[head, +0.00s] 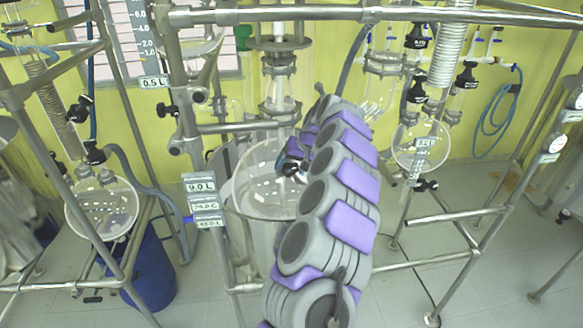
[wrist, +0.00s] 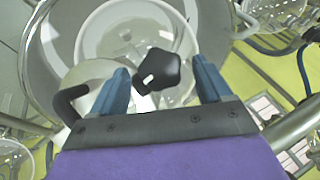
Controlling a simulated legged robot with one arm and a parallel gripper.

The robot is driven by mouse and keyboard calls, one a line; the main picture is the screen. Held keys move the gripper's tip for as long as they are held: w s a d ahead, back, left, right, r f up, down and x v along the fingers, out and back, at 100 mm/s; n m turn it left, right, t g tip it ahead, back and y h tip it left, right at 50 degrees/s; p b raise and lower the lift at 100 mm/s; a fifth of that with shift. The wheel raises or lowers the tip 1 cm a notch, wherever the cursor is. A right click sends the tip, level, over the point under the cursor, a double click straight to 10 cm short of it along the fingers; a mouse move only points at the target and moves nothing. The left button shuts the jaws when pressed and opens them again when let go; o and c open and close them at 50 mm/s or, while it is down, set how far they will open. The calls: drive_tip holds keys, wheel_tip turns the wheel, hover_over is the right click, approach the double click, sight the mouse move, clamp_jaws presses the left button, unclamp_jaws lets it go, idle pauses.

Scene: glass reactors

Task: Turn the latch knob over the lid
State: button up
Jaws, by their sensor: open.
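The latch knob (wrist: 160,70) is black and lobed with a small white mark. In the wrist view it sits between the two blue fingers of my gripper (wrist: 159,66). The fingers are open, one to each side of it, with a visible gap on both sides in the picture. I cannot tell how far the knob is below the fingertips. A pale rounded lid (wrist: 92,72) shows behind the left finger, over the round vessel opening. In the head view my arm reaches to the large glass reactor (head: 250,190) and hides the knob.
A black curved handle (wrist: 68,102) lies left of my gripper. Metal frame pipes (head: 290,14) cross above and beside the reactor. Other glass reactors stand at the left (head: 100,205) and right (head: 420,145). A blue drum (head: 150,270) stands on the floor at left.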

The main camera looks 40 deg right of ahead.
drive_tip(key=v, duration=1.6)
drive_tip(key=shift+b, duration=0.4)
drive_tip(key=shift+d+r, duration=0.15)
drive_tip(key=w+a+f+n+g+y+b, duration=0.15)
drive_tip(key=a+n+b, duration=0.25)
drive_tip(key=a, duration=1.4)
drive_tip(key=s+a+f+n+g+b, duration=0.1)
drive_tip(key=s+a+f+b, duration=0.1)
drive_tip(key=s+a, duration=0.35)
drive_tip(key=s+a+f+n+g+b, duration=0.1)
drive_tip(key=s+a+f+b, duration=0.15)
drive_tip(key=a, duration=0.65)
drive_tip(key=s+a+f+g+h+b, duration=0.1)
drive_tip(key=s+a+f+g+b, duration=0.1)
drive_tip(key=s+f, duration=0.9)
drive_tip(key=s+a+f+g+h+b, duration=0.1)
drive_tip(key=s+a+f+b, duration=0.3)
drive_tip(key=s+f, duration=0.7)
drive_tip(key=s+h, duration=0.1)
drive_tip(key=s, duration=0.4)
drive_tip(key=shift+s+a+f+n+g+b, duration=0.2)
drive_tip(key=shift+a+f+n+g+b, duration=0.15)
drive_tip(key=shift+a+f+n, duration=0.05)
drive_tip(key=shift+c, duration=0.3)
